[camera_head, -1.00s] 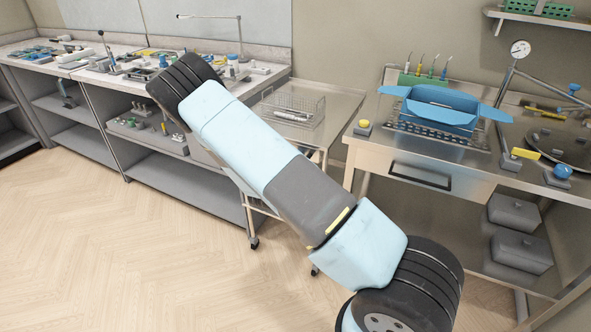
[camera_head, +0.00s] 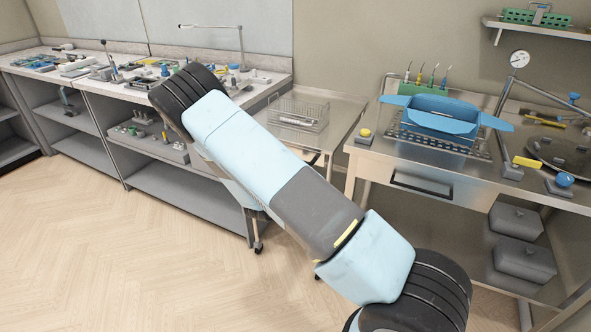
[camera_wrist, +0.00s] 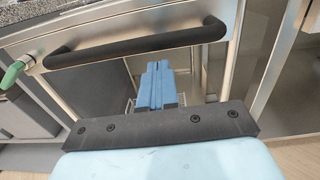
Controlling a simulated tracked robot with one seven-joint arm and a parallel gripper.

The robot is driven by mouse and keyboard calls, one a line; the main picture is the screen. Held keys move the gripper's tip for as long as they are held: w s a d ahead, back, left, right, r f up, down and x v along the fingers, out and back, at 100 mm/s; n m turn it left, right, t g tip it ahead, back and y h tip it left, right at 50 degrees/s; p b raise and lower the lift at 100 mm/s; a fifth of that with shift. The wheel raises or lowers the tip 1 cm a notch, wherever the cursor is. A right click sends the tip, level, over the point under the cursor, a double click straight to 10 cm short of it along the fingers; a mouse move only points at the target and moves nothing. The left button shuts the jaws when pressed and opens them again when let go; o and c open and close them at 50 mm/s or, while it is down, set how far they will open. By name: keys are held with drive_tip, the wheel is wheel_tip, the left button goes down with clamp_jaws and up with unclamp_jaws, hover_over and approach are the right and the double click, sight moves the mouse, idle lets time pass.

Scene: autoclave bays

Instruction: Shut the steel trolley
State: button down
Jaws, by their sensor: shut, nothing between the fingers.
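The steel trolley (camera_head: 343,106) stands between the left counter and the right bench in the head view. My arm covers much of its front and lower part. In the wrist view, a black bar handle (camera_wrist: 140,43) runs across a steel front (camera_wrist: 85,82), which seems to be the trolley's. My gripper (camera_wrist: 157,72) shows as blue fingers held together, empty, just below the handle in the picture. I cannot tell whether they touch the front. The gripper is hidden in the head view. How far the trolley is open cannot be seen.
A wire basket (camera_head: 299,114) stands on the trolley top. The right bench (camera_head: 367,157) has a drawer handle and carries a blue-wrapped tray (camera_head: 437,117). A cluttered counter (camera_head: 270,85) stands left. Open wooden floor (camera_head: 130,260) lies in front.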

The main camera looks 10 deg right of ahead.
drive_tip(key=w+a+v, duration=0.1)
drive_tip(key=v, duration=1)
drive_tip(key=s+d+r+m+g, duration=0.6)
drive_tip(key=d+r+m, duration=0.25)
drive_tip(key=r, duration=0.25)
drive_tip(key=s+d+r+m+g, duration=0.7)
drive_tip(key=r+m, duration=0.2)
drive_tip(key=r, duration=0.1)
drive_tip(key=s+a+r+m+t+y, duration=0.1)
drive_tip(key=s+r+m+t+y, duration=0.1)
drive_tip(key=s+r+m+y, duration=0.3)
drive_tip(key=s+a+r+m+t+y, duration=0.2)
drive_tip(key=s+r+m+y, duration=0.4)
drive_tip(key=s+r, duration=0.6)
drive_tip(key=s, duration=0.3)
drive_tip(key=shift+s+r, duration=0.35)
drive_tip(key=shift+s, duration=0.05)
drive_tip(key=shift+a, duration=0.1)
